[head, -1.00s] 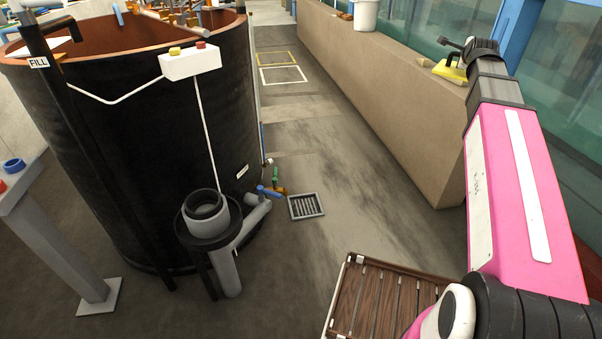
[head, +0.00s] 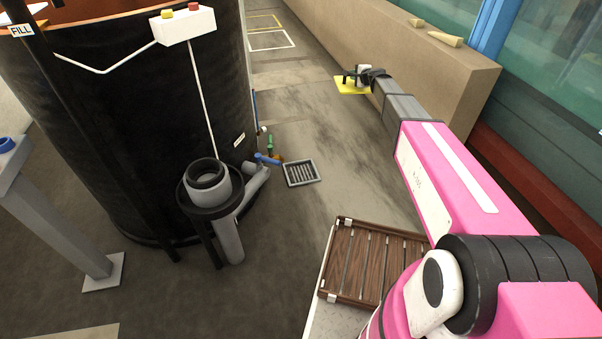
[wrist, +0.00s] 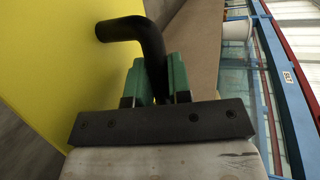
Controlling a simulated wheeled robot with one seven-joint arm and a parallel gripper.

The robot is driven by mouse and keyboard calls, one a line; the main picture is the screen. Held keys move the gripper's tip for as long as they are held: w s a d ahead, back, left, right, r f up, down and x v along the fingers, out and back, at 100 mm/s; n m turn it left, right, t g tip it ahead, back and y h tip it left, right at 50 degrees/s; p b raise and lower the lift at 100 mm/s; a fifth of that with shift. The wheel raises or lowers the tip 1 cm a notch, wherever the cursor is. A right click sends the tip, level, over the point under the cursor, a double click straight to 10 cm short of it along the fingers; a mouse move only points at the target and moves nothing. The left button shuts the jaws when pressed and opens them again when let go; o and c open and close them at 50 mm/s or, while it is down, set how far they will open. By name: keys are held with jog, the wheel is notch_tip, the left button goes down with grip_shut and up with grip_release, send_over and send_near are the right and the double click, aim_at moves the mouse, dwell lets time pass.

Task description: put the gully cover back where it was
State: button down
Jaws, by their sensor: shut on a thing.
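My gripper (head: 354,74) is shut on the black bent handle (wrist: 152,40) of a yellow plate, which looks like the gully cover (head: 351,87). In the wrist view the green fingers (wrist: 157,80) pinch the handle, and the yellow face (wrist: 50,70) fills the left side. In the head view the plate is held up beside the beige wall, beyond and right of a square floor gully (head: 302,173). The gully has a grey frame and shows dark bars inside. The plate is apart from the gully. Its height above the floor is hard to tell.
A big black tank (head: 130,120) stands left of the gully, with a grey pipe stand (head: 228,235) and a blue-handled valve (head: 267,160) close by. The beige wall (head: 440,75) bounds the right. A brown slatted wooden tray (head: 372,262) lies nearer. Floor right of the gully is clear.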

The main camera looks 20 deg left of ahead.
jog(key=a+f+n+g+y, duration=0.1)
jog(key=a+f, duration=0.5)
jog(key=f, duration=0.3)
jog(key=a+f, duration=0.5)
jog(key=f, duration=0.5)
jog(key=a+f+n+g+y, duration=0.1)
jog(key=a+f, duration=0.5)
jog(key=f, duration=0.3)
jog(key=s+a+f, duration=0.2)
jog(key=f, duration=0.9)
jog(key=s+a+f, duration=0.1)
jog(key=a+f, duration=0.1)
jog(key=f, duration=0.9)
jog(key=s+a+f, duration=0.2)
jog(key=a+f, duration=0.1)
jog(key=f, duration=0.8)
jog(key=shift+s, duration=0.3)
jog(key=c, duration=1.5)
grip_release()
jog(key=shift+f, duration=0.1)
jog(key=o, duration=0.4)
jog(key=shift+o, duration=0.2)
